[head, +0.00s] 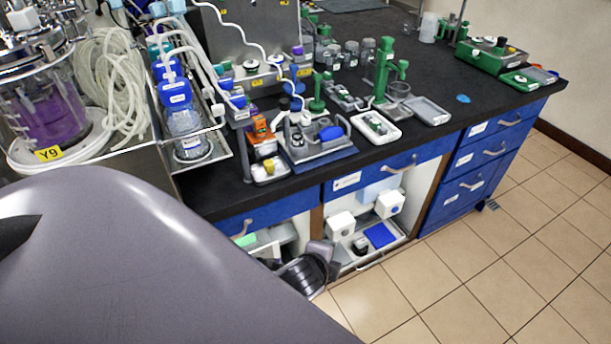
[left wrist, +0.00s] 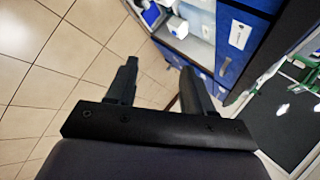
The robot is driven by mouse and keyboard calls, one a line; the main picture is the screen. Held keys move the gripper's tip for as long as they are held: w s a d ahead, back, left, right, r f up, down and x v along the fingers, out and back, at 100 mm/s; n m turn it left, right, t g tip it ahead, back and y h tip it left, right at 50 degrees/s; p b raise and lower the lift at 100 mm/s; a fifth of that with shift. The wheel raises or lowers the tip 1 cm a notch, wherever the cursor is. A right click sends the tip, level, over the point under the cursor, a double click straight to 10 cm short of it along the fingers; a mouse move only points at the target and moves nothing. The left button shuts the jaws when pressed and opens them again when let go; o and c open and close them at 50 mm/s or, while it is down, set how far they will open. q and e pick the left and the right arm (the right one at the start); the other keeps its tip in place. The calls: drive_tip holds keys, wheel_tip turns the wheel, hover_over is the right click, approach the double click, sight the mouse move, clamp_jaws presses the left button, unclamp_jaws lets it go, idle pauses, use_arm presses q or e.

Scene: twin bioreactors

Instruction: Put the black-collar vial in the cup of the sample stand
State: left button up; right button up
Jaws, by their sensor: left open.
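My left gripper (left wrist: 157,82) is open and empty in the left wrist view, its two dark fingers apart over the tiled floor beside the blue drawers. In the head view a dark part of my arm shows low before the open cabinet; the fingers cannot be made out. A green stand (head: 382,72) with a clear cup-like ring (head: 398,89) at its side stands on the bench; I cannot tell if it is the sample stand. A white tray (head: 393,136) before it holds small dark and green items. No black-collar vial can be made out for certain.
The black bench top (head: 440,150) is clear along its right front. Blue-capped bottles (head: 176,93) stand in a metal rack at left, near a vessel of purple liquid (head: 60,118). A grey tray (head: 428,111) and a green rack (head: 490,58) stand farther right. Below are blue drawers (head: 475,180).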

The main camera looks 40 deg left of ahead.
use_arm(q)
drive_tip(key=s+d+n+t+h, duration=0.1)
drive_tip(key=s+d+n+h, duration=0.1)
drive_tip(key=s+n, duration=0.4)
drive_tip(key=s+d+f+n+t+h, duration=0.1)
drive_tip(key=s+d+n+h, duration=0.1)
drive_tip(key=s+n, duration=0.3)
drive_tip(key=shift+s+n+h, duration=0.3)
drive_tip(key=shift+s+n, duration=0.1)
drive_tip(key=shift+s, duration=0.05)
drive_tip(key=shift+f, duration=0.1)
